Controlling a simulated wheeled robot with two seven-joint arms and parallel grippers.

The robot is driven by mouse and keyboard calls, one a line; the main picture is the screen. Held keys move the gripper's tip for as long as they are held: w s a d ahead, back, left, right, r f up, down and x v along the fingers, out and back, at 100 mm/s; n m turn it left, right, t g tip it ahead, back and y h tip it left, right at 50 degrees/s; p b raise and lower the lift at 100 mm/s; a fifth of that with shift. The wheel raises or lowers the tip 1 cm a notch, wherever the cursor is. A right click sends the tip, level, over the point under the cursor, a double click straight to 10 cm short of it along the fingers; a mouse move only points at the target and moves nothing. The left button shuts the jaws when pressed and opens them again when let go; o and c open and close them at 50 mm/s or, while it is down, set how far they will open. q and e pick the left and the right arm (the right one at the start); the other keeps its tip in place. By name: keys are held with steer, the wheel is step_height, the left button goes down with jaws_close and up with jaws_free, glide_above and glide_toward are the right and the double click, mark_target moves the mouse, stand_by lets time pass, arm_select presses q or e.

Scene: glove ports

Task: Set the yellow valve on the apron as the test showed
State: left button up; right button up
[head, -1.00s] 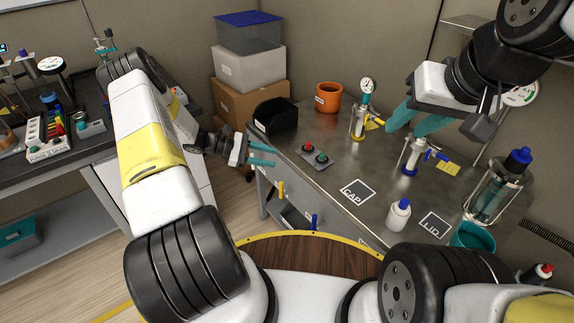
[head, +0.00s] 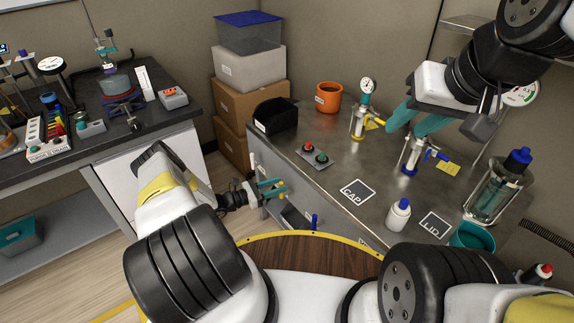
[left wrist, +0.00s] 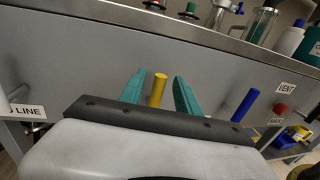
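The yellow valve handle (left wrist: 159,90) stands out from the grey front panel, the apron (left wrist: 95,62), below the bench top. In the left wrist view it shows between the two teal fingers of my left gripper (left wrist: 162,86), with gaps on both sides. In the head view my left gripper (head: 272,187) is at the apron, and the yellow handle is partly hidden by its fingers. A blue valve handle (left wrist: 245,105) is further right on the apron; it also shows in the head view (head: 314,222). My right gripper (head: 408,125) is open and empty above the bench.
The bench top (head: 320,190) holds a gauge post with a yellow lever (head: 357,122), a post with a blue lever (head: 411,155), a red-and-green button box (head: 315,156), a white bottle (head: 398,215) and a glass jar (head: 495,190). A red knob (left wrist: 281,108) sits under the VENT label.

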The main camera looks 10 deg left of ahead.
arm_select(q)
steer(key=shift+x, duration=1)
jaws_close()
stand_by(0.7)
